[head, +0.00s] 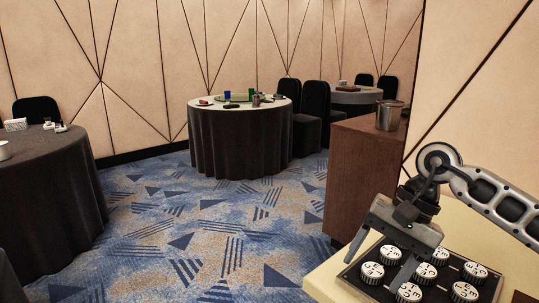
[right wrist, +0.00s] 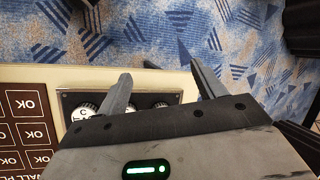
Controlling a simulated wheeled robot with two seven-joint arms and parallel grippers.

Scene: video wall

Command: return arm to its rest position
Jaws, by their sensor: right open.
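My right gripper (head: 378,262) reaches in from the right in the head view, above a dark panel (head: 345,278) with several white round knobs (head: 372,272). Its jaws are open with nothing between them. In the right wrist view the two fingers of my right gripper (right wrist: 160,85) stand apart, near the edge of the panel (right wrist: 72,100), with blue carpet beyond. Some knobs are partly hidden behind the gripper. Whether a finger touches the panel, I cannot tell. My left gripper does not show.
The panel lies on a cream counter (head: 330,282). Brown "OK" tiles (right wrist: 27,103) lie beside it in the right wrist view. A wooden cabinet (head: 350,175) stands behind. Round dark-clothed tables (head: 240,145) and black chairs (head: 315,105) stand farther off. Patterned carpet (head: 190,240) between is clear.

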